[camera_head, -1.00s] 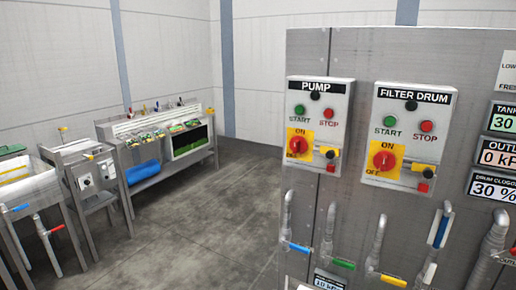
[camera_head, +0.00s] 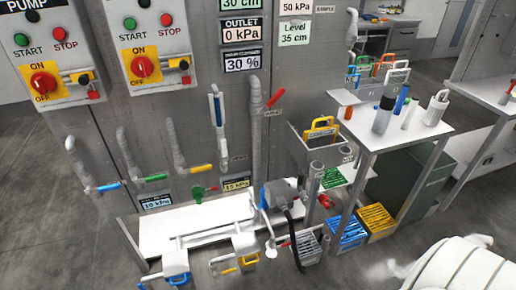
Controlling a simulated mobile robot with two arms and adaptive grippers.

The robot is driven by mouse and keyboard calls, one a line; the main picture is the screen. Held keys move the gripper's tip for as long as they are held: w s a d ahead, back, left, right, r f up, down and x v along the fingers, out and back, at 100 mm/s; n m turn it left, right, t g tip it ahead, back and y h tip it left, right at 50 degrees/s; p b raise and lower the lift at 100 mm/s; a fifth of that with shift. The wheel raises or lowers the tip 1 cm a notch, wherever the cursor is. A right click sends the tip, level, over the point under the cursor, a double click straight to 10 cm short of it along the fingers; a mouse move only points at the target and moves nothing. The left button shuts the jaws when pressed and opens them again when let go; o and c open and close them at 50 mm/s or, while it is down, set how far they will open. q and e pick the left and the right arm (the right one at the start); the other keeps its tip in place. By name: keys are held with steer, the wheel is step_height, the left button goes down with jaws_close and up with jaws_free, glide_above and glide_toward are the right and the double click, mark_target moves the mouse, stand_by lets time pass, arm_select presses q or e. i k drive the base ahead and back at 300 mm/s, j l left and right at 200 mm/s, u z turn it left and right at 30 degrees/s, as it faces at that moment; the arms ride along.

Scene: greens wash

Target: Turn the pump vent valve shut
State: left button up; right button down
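Several lever valves sit on pipes along the grey panel. One has a blue lever (camera_head: 109,186), one a green lever (camera_head: 156,178) and one a yellow lever (camera_head: 201,168), all roughly level. Another blue lever (camera_head: 218,110) stands upright, and a red lever (camera_head: 274,97) slants on a tall pipe. Lower down are a green valve handle (camera_head: 203,192) and a red one (camera_head: 325,200) near a grey pump-like unit (camera_head: 283,194). The small tags are unreadable, so I cannot tell which is the pump vent valve. Neither gripper is in view.
Control boxes with red knobs (camera_head: 43,82) hang at upper left. A white bench (camera_head: 160,222) stands below the valves, with small blue- and yellow-handled containers before it. A white side table (camera_head: 430,126) and coloured crates (camera_head: 378,219) stand right. Open floor lies in front.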

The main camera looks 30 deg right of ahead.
mark_target(223, 141)
steer(key=z, duration=0.75)
